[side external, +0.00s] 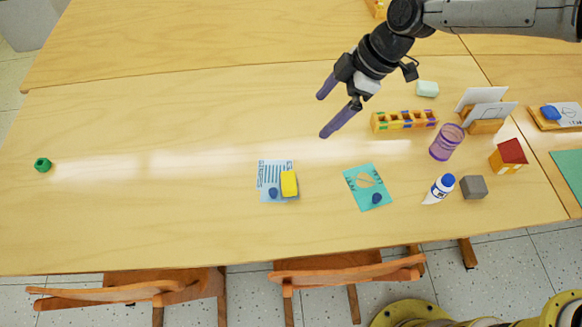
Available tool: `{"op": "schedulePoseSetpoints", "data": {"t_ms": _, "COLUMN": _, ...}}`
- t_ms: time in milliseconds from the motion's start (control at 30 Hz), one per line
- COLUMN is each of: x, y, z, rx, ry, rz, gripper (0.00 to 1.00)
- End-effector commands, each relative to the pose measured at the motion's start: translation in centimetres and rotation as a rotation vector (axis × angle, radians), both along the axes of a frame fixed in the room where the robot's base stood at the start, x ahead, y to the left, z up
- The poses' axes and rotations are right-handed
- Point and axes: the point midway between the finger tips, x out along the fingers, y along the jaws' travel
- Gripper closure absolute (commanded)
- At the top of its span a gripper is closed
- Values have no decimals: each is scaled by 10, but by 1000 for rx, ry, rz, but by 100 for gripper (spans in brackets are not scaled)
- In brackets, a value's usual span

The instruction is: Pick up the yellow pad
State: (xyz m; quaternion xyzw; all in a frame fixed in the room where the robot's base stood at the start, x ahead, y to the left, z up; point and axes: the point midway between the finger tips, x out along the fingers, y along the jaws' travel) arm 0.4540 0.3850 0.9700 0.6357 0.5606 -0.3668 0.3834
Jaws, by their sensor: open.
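The yellow pad (289,183) is a small block lying on the right part of a light blue printed sheet (267,167) in the lower middle of the table. A small dark blue object (273,192) lies beside it on the same sheet. My gripper (327,116) is above the table, up and to the right of the pad. Its two purple fingers are spread apart with nothing between them.
A teal card (361,180) with another dark blue object lies to the right. Farther right are a glue bottle (441,188), a grey cube (473,187), a purple cup (446,142), a toy house (508,156) and a yellow holder (404,121). A green piece (42,165) lies far left. The table's left half is mostly clear.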

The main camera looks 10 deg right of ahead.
Motion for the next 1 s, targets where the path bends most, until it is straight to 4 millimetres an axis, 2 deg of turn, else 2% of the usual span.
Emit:
{"op": "schedulePoseSetpoints", "data": {"t_ms": 33, "x": -9, "y": 11, "z": -22, "rx": -18, "ry": 27, "rz": 23, "gripper": 0}}
{"op": "schedulePoseSetpoints", "data": {"t_ms": 100, "x": -20, "y": 20, "z": -43, "rx": -39, "ry": 56, "rz": 46, "gripper": 0}}
{"op": "schedulePoseSetpoints", "data": {"t_ms": 200, "x": -32, "y": 28, "z": -61, "rx": -57, "ry": 79, "rz": 68, "gripper": 0}}
{"op": "schedulePoseSetpoints", "data": {"t_ms": 333, "x": -37, "y": 36, "z": -72, "rx": -59, "ry": 80, "rz": 79, "gripper": 0}}
{"op": "schedulePoseSetpoints", "data": {"t_ms": 700, "x": -37, "y": 59, "z": -131, "rx": -59, "ry": 80, "rz": 76, "gripper": 0}}
{"op": "schedulePoseSetpoints", "data": {"t_ms": 1000, "x": -39, "y": 66, "z": -153, "rx": -60, "ry": 81, "rz": 77, "gripper": 0}}
